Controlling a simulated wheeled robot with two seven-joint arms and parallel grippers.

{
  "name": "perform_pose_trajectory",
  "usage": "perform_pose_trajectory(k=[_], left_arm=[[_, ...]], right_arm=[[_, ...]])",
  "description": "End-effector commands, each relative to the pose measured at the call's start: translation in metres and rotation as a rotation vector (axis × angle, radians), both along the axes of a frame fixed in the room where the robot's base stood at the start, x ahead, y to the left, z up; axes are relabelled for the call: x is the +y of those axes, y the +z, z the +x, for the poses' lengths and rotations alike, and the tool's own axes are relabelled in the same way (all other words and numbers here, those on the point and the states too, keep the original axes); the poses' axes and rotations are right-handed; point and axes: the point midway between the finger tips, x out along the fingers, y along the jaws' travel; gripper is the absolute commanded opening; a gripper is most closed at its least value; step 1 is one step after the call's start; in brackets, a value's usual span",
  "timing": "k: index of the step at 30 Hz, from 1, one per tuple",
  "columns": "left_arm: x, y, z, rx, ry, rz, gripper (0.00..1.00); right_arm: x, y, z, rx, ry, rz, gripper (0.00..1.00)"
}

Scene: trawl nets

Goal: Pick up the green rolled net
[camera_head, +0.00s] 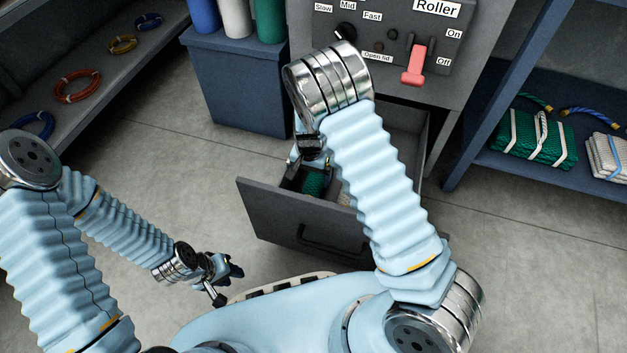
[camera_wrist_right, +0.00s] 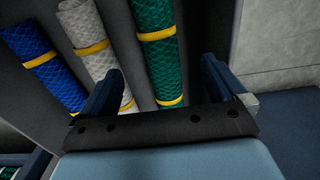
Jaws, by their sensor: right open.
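The green rolled net (camera_wrist_right: 157,60) has yellow bands and lies in the open grey drawer, next to a white rolled net (camera_wrist_right: 90,45) and a blue one (camera_wrist_right: 45,65). In the head view a short stretch of the green net (camera_head: 313,184) shows inside the drawer (camera_head: 300,225); my right arm hides most of the rest. My right gripper (camera_head: 311,158) points down over the drawer. In the right wrist view its open fingers (camera_wrist_right: 158,70) are on either side of the green net, with nothing gripped. My left gripper (camera_head: 228,272) hangs low at the left, away from the drawer.
Behind the drawer stands a grey control panel (camera_head: 390,60) with a red lever (camera_head: 416,66). A blue bin (camera_head: 240,85) holds upright rolls. Shelves stand at left and right, with rope coils (camera_head: 77,85) and a folded green net (camera_head: 530,137).

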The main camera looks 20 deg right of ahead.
Motion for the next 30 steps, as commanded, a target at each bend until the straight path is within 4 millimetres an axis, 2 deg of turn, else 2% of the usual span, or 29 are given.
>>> perform_pose_trajectory(k=[1, 3, 13, 21, 28, 30], left_arm=[[0.000, -0.005, 0.000, 0.000, 0.000, -0.001, 0.35], [0.000, -0.008, 0.000, 0.000, 0.001, -0.001, 0.35], [-0.001, -0.014, 0.001, -0.001, 0.002, -0.002, 0.35], [0.000, -0.026, 0.001, -0.003, 0.004, -0.001, 0.35], [0.000, -0.025, 0.001, -0.003, 0.004, -0.001, 0.35], [0.000, -0.025, 0.001, -0.003, 0.004, -0.001, 0.35]], right_arm=[[0.000, -0.015, -0.001, 0.002, 0.000, -0.001, 0.98], [-0.001, -0.028, 0.000, 0.003, 0.000, -0.002, 0.98], [-0.002, -0.056, 0.000, 0.001, 0.000, -0.001, 0.98], [-0.005, -0.097, 0.002, 0.000, 0.001, -0.001, 0.98], [-0.004, -0.098, 0.002, -0.002, 0.002, -0.001, 0.98], [-0.004, -0.097, 0.002, -0.002, 0.002, -0.001, 0.87]])
